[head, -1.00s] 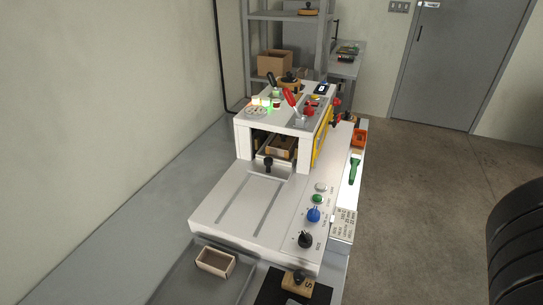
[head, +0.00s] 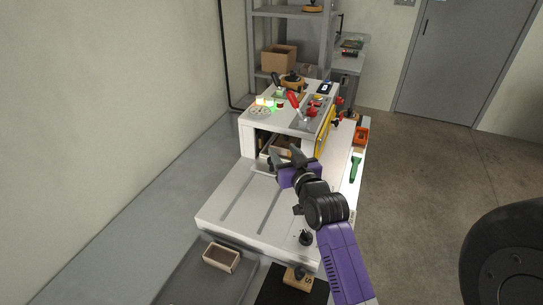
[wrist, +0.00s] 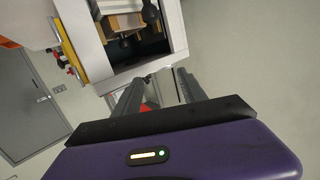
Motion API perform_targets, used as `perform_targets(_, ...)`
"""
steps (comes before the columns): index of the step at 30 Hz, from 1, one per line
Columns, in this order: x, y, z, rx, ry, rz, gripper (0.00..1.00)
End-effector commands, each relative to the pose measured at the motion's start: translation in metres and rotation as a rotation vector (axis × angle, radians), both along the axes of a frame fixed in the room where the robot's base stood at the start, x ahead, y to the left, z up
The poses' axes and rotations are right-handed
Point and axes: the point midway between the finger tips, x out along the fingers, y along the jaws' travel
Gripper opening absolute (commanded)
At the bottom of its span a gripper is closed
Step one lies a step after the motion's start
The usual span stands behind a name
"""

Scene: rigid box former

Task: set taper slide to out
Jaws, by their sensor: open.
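The white box former (head: 225,205) stands on a grey bench. A brown block (wrist: 124,24) sits inside its front opening, with a black ball knob (wrist: 150,14) beside it in the wrist view. I cannot read a label naming the taper slide, so I cannot tell whether this knob belongs to it. In the head view my gripper hides the knob. My gripper (head: 284,160) is open and empty, just in front of the opening. In the wrist view its fingers (wrist: 160,78) are apart, below the opening and clear of the knob.
A red lever (head: 295,103) stands on the housing top, near lit green buttons. A small open box (head: 221,257) lies in the front tray. A black dial (head: 305,238) is by my arm. A green tool (head: 356,166) and orange bin (head: 361,136) line the right edge.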

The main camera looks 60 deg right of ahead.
Motion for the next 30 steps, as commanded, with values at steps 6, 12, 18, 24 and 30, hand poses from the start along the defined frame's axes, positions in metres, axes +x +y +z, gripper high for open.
perform_targets(6, 0.018, -0.024, -0.035, 0.114, 0.149, 0.042, 0.49)
perform_targets(12, 0.018, -0.015, -0.061, 0.170, 0.227, 0.074, 0.49)
perform_targets(18, 0.032, -0.027, -0.069, 0.168, 0.232, 0.076, 0.49)
perform_targets(24, 0.053, -0.045, -0.081, 0.168, 0.233, 0.076, 0.49)
perform_targets(30, 0.067, -0.057, -0.089, 0.168, 0.231, 0.075, 0.49)
